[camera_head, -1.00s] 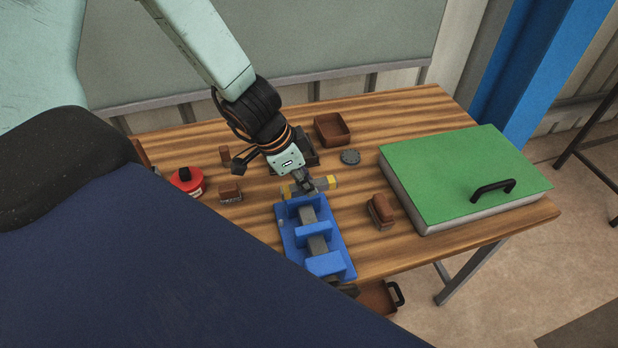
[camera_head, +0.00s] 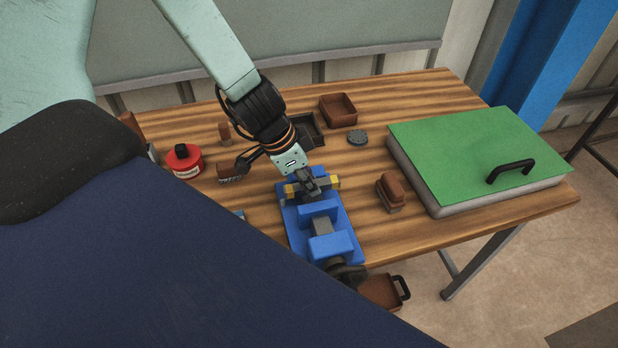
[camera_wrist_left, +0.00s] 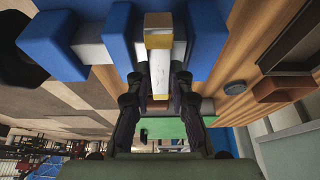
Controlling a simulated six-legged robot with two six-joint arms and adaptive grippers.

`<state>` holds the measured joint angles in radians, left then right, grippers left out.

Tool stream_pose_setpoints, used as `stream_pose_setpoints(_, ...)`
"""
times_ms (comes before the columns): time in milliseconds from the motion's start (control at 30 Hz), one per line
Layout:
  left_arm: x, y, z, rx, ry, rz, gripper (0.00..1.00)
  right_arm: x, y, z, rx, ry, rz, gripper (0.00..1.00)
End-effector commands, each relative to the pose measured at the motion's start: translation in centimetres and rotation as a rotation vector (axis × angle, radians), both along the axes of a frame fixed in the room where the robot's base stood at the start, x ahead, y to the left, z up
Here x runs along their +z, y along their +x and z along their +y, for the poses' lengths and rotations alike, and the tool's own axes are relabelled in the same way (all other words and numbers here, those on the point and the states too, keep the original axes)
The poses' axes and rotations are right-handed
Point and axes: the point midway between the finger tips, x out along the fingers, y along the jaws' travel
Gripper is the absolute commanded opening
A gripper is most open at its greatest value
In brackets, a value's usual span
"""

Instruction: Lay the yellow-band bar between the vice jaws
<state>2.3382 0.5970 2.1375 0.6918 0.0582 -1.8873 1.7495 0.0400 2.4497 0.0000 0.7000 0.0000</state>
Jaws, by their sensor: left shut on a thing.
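The yellow-band bar (camera_head: 332,183) is a short pale bar with yellow near both ends. My left gripper (camera_head: 311,184) is shut on its middle and holds it crosswise over the back end of the blue vice (camera_head: 345,228). In the left wrist view the bar (camera_wrist_left: 159,66) shows between the gripper's two dark fingers (camera_wrist_left: 159,88). One blue vice jaw (camera_wrist_left: 118,35) is left of the bar and another blue block (camera_wrist_left: 210,40) is right of it. I cannot tell how deep the bar sits or whether it touches them. My right gripper is not in view.
A brown brush (camera_head: 391,191) stands right of the vice. A green-topped case (camera_head: 470,155) fills the table's right side. A red tin (camera_head: 184,160) stands at left. A brown tray (camera_head: 338,110) and a grey disc (camera_head: 357,137) lie behind.

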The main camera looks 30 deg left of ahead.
Motion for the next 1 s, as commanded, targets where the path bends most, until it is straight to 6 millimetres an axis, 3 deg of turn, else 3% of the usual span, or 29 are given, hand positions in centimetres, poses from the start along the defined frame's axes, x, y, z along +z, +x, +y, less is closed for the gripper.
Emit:
stream_pose_setpoints(467,-0.81,0.06,0.02,0.000,0.000,-0.001,0.00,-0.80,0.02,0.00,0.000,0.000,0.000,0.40)
stream_pose_setpoints(500,-0.81,0.06,0.02,0.000,0.000,-0.001,0.23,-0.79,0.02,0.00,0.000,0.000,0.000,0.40)
stream_pose_setpoints(800,-0.84,0.03,0.01,0.001,0.000,0.000,0.47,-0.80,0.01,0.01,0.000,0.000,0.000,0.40)
stream_pose_setpoints(1000,-0.84,0.02,0.02,0.001,0.000,0.000,0.47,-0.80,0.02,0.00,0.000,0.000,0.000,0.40)
